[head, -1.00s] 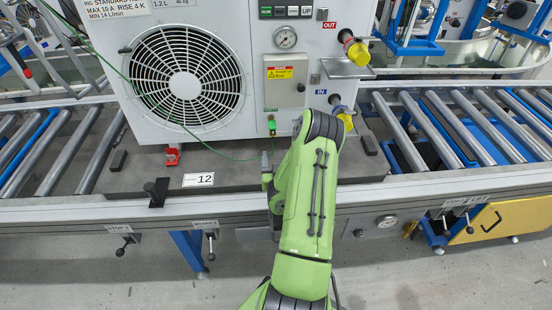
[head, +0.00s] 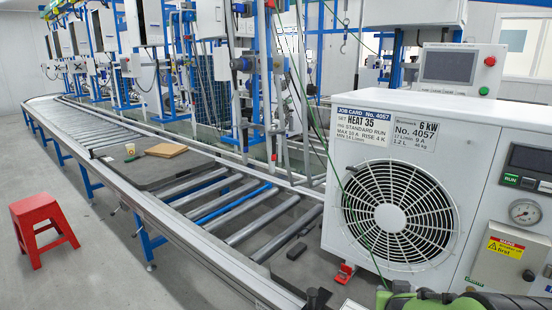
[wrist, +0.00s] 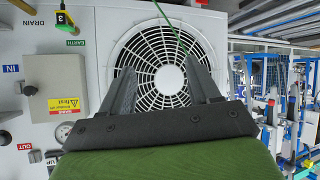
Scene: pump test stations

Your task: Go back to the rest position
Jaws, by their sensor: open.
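My gripper (wrist: 167,92) shows in the wrist view with its two dark fingers spread apart and nothing between them. It faces the front of the white heat pump unit, with the round fan grille (wrist: 160,60) behind the fingers. The same unit (head: 335,200) stands on the conveyor at the right of the head view, its fan grille (head: 400,212) facing forward.
A roller conveyor (head: 240,215) runs to the back left, bearing a dark pallet (head: 135,175) with a brown board (head: 166,150). A red stool (head: 42,225) stands on the open grey floor at left. In the wrist view, a control box (wrist: 64,103) and a green cable (wrist: 174,25) are near my gripper.

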